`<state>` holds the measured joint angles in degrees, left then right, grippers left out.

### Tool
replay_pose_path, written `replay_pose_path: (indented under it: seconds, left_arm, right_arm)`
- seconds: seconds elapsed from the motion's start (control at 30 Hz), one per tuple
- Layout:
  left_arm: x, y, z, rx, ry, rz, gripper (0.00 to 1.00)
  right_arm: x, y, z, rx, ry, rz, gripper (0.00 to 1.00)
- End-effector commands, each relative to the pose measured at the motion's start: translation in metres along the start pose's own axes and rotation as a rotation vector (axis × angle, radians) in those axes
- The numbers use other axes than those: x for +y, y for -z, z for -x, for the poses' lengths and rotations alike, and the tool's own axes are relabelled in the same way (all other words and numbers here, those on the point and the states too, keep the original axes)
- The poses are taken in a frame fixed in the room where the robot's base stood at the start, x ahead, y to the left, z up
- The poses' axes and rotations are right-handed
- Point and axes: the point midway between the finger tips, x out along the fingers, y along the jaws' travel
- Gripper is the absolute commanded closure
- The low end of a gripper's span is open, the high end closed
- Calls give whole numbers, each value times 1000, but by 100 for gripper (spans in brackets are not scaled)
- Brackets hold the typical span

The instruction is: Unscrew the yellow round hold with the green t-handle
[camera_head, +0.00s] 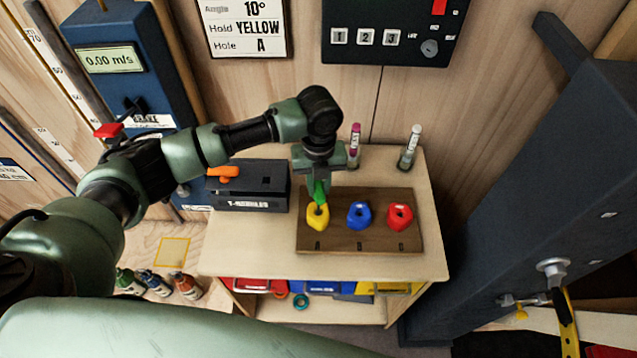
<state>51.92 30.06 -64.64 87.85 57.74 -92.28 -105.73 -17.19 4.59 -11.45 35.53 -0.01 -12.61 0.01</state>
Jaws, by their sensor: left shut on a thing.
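The yellow round hold (317,217) is at the left of a row on a brown wooden board (362,248) on the small table. My left gripper (318,186) points down above it and is shut on the green t-handle (319,197). The handle's lower end meets the top of the yellow hold; I cannot tell how deep it sits in it. The gripper hides the handle's upper part. My right gripper is not in view.
A blue hold (359,215) and a red hold (400,216) sit close by on the board. A dark box (248,190) with an orange handle (224,172) stands left. A dark panel rises at right.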

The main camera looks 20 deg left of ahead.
Motion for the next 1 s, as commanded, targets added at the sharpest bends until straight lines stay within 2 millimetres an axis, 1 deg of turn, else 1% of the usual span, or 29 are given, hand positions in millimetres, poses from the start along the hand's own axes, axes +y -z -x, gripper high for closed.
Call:
replay_pose_path:
  seconds: [0.3,0.4,0.5,0.63,0.87,0.93,1.0]
  left_arm:
    - [0,1,-1,4,-1,500,100]
    - [1,1,-2,4,-3,648,100]
    - [0,1,-1,4,-2,755,100]
    - [1,0,-1,2,-3,807,100]
    - [1,0,-1,2,-3,808,100]
    - [1,1,-1,3,-3,839,100]
    - [1,1,-2,4,-4,917,100]
  right_arm:
    - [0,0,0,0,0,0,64]
    - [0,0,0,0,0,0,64]
    - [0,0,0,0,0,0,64]
    - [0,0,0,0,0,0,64]
    - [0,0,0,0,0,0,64]
    - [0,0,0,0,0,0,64]
    - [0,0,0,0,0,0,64]
